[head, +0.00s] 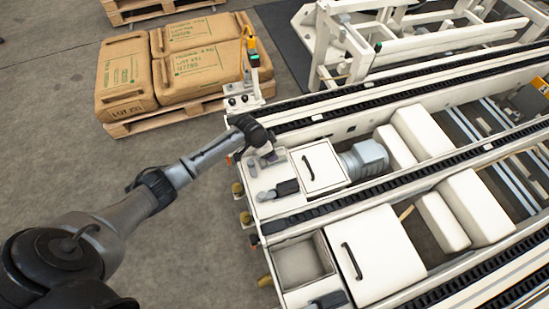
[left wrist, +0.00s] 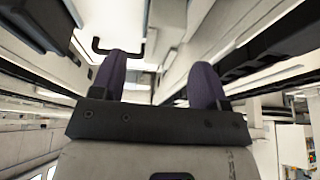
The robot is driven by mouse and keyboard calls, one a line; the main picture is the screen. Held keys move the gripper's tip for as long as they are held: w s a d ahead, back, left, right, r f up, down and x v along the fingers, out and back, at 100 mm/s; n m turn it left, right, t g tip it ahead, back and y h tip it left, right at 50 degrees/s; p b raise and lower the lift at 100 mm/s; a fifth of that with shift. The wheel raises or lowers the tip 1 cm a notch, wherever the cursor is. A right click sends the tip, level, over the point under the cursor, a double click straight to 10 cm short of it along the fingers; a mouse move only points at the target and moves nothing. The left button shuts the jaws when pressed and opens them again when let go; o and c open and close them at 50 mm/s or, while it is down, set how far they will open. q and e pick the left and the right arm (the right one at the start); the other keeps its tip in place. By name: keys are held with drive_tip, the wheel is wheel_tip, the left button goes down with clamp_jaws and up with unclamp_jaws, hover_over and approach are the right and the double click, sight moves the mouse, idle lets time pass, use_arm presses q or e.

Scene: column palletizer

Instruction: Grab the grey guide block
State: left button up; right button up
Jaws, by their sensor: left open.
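My left gripper (head: 262,163) is over the left end of the white conveyor frame, beside a white lid with a black handle. In the left wrist view its two purple fingers (left wrist: 162,75) stand apart with nothing held between them. A small grey piece with a dark end (head: 287,187) lies on the frame just below the gripper in the head view; I cannot tell for sure that it is the grey guide block. No grey block shows clearly in the left wrist view. My right gripper is not in view.
White lids with black handles (head: 378,255) and white boxes (head: 422,132) fill the conveyor frame. A grey motor (head: 370,158) sits right of the gripper. Brown sacks (head: 195,70) lie on a wooden pallet (head: 150,125) behind.

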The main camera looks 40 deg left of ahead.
use_arm(q)
drive_tip(key=b+x, duration=0.2)
drive_tip(key=x, duration=0.2)
drive_tip(key=shift+w+d+f, duration=0.1)
drive_tip(key=shift+w+d, duration=0.05)
drive_tip(key=shift+w, duration=0.1)
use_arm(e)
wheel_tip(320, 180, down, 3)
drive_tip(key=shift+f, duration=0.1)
use_arm(q)
drive_tip(key=c, duration=1)
